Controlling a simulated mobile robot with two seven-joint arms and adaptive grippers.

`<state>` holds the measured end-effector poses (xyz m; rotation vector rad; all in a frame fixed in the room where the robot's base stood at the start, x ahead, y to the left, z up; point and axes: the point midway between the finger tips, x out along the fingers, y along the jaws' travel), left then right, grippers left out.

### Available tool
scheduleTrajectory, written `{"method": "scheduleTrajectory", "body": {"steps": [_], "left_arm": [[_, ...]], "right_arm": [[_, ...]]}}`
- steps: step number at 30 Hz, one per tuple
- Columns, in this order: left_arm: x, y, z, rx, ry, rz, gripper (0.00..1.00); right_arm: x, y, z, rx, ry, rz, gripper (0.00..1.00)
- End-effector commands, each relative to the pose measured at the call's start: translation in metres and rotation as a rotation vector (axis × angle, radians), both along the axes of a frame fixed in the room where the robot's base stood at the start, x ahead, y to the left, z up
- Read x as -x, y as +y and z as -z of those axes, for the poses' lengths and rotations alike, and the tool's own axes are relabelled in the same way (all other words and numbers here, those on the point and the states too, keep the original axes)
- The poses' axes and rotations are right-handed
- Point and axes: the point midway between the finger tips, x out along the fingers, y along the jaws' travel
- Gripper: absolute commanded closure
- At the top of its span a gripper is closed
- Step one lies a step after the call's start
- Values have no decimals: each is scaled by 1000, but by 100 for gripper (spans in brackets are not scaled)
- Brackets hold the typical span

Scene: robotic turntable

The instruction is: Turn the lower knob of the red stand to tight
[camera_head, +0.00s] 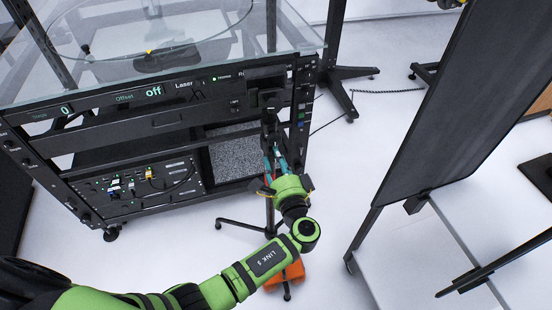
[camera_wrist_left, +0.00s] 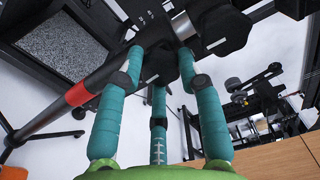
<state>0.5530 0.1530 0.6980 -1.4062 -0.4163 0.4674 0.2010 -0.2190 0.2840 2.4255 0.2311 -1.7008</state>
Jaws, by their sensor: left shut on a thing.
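The red stand is a thin dark pole on tripod legs (camera_head: 243,225), in front of the equipment rack in the head view. In the left wrist view its pole runs diagonally and carries a red band (camera_wrist_left: 79,95). A black knob or collar (camera_wrist_left: 158,64) sits on the pole, with a bare silver section above it. My left gripper (camera_head: 272,153) has teal fingers and is shut around this black part; the fingers (camera_wrist_left: 160,72) hide some of it. The knob's turn position cannot be told. My right gripper is not in view.
The black rack (camera_head: 150,130) with a glass top stands left of and behind the stand. A large dark panel (camera_head: 455,100) stands at the right. An orange object (camera_head: 284,277) lies by the stand's foot. White floor is free between stand and panel.

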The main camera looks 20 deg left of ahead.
Motion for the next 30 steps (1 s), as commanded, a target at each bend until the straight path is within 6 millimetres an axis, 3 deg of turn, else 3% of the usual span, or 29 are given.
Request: {"method": "scheduleTrajectory", "body": {"steps": [22, 23, 24, 30], "left_arm": [[-2, -3, -2, -74, 44, 10, 96], [-2, -3, -2, -74, 44, 10, 56], [-2, -3, -2, -74, 44, 10, 40], [-1, -2, 0, -74, 46, 6, 40]], "right_arm": [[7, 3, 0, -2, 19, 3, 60], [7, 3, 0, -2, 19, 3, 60], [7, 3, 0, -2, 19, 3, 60], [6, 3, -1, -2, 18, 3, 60]]}}
